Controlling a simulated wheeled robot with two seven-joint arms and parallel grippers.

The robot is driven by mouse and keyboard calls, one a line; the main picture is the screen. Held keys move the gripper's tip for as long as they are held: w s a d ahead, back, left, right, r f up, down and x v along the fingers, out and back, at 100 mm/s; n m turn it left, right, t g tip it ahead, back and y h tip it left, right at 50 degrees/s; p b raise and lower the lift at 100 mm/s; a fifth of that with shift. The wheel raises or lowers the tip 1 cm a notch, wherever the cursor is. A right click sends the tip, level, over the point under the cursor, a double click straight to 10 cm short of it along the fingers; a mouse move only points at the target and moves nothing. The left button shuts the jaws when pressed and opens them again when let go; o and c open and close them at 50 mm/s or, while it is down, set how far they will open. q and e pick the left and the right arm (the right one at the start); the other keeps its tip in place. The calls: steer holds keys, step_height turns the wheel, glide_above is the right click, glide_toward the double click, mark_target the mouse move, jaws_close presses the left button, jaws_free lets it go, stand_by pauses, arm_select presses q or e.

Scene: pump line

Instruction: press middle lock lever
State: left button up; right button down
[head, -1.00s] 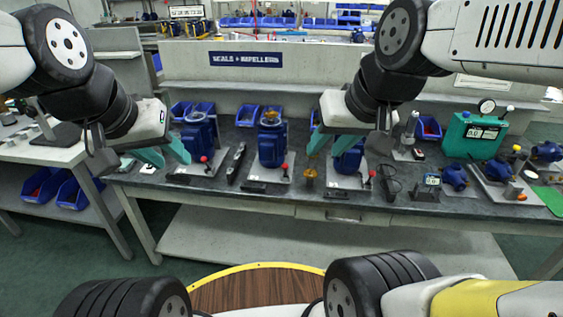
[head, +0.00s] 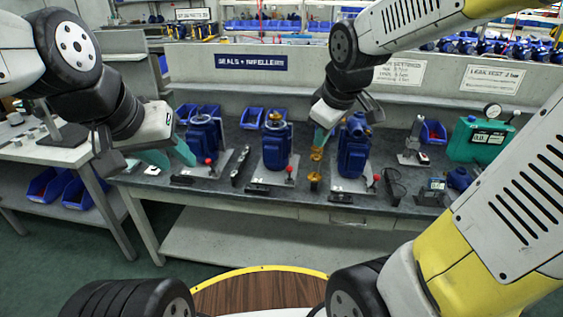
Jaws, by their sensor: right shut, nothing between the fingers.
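Three blue pumps stand in a row on grey plates on the bench. The middle pump (head: 275,150) has a lock lever with a red knob (head: 289,169) at its front right. The left pump (head: 204,143) and right pump (head: 353,150) have similar red-knobbed levers (head: 208,161) (head: 376,178). My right gripper (head: 320,141) is shut and empty, pointing down between the middle and right pumps. It is apart from the middle lever, to its upper right in the picture. My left gripper (head: 168,158) is open and empty, left of the left pump.
Brass-coloured parts (head: 314,181) stand between the middle and right pumps, close below my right gripper. Blue bins (head: 251,118) line the back of the bench. A green case (head: 478,139) stands at the right.

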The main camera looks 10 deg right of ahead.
steer(key=w+a+f+n+h, duration=0.1)
steer(key=w+a+f+n, duration=0.3)
steer(key=w+f+n, duration=0.5)
steer(key=w+a+f+n+h, duration=0.1)
steer(key=w+a+f+n, duration=0.3)
steer(key=w+f+n, duration=0.5)
step_height(320, 180, down, 3)
steer(key=n, duration=0.3)
steer(key=shift+w+n+h, duration=0.2)
steer(key=shift+n+h, duration=0.1)
steer(key=shift+h, duration=0.1)
steer(key=shift+f, duration=0.1)
steer(key=w+d+f, duration=0.3)
steer(key=w+f, duration=0.4)
steer(key=f, duration=0.1)
steer(key=shift+w, duration=0.3)
steer(key=shift+d+r+g, duration=0.1)
steer(key=shift+d+g, duration=0.1)
steer(key=shift+g, duration=0.1)
steer(key=shift+w, duration=0.15)
